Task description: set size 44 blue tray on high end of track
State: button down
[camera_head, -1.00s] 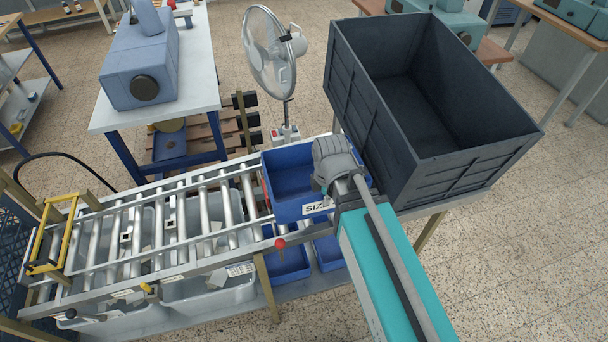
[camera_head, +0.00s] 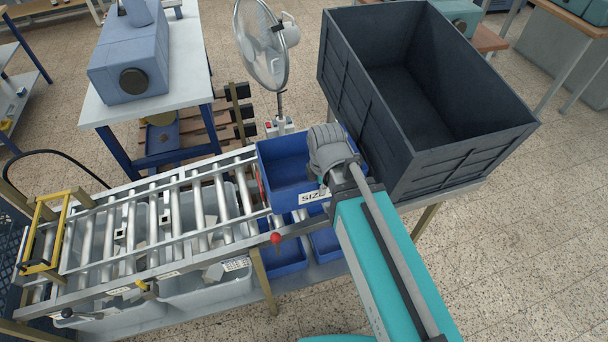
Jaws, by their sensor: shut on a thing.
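A blue tray (camera_head: 283,172) with a white label reading "SIZE" on its near wall is at the right end of the roller track (camera_head: 150,222). The number on the label is covered by my arm. My gripper (camera_head: 323,190) is at the tray's near right side, shut on its near wall; the fingertips are mostly hidden behind my wrist. The tray looks level. I cannot tell whether its base rests on the rollers or is just above them.
A large dark grey bin (camera_head: 455,165) stands directly right of the tray. Below the track are grey bins (camera_head: 205,285) and other blue trays (camera_head: 283,258). A red-knobbed lever (camera_head: 276,238) sticks up at the track's near rail. A fan (camera_head: 262,45) stands behind.

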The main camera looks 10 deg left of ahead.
jog(key=w+a+f+b, duration=0.1)
jog(key=w, duration=0.2)
jog(key=w+a+f+b, duration=0.1)
jog(key=w+f+b, duration=0.1)
jog(key=w, duration=0.1)
jog(key=w+a+f+b, duration=0.1)
jog(key=w, duration=0.2)
jog(key=shift+a+f, duration=0.3)
jog(key=shift+a, duration=0.1)
jog(key=w+f+b, duration=0.1)
jog(key=f+b, duration=0.1)
jog(key=w+a+f+b, duration=0.1)
jog(key=b, duration=0.1)
jog(key=shift+w+f, duration=0.2)
jog(key=shift+f, duration=0.15)
jog(key=shift+w+a+f+b, duration=0.1)
jog(key=shift+w+f+b, duration=0.25)
jog(key=shift+b, duration=0.1)
jog(key=shift+f, duration=0.1)
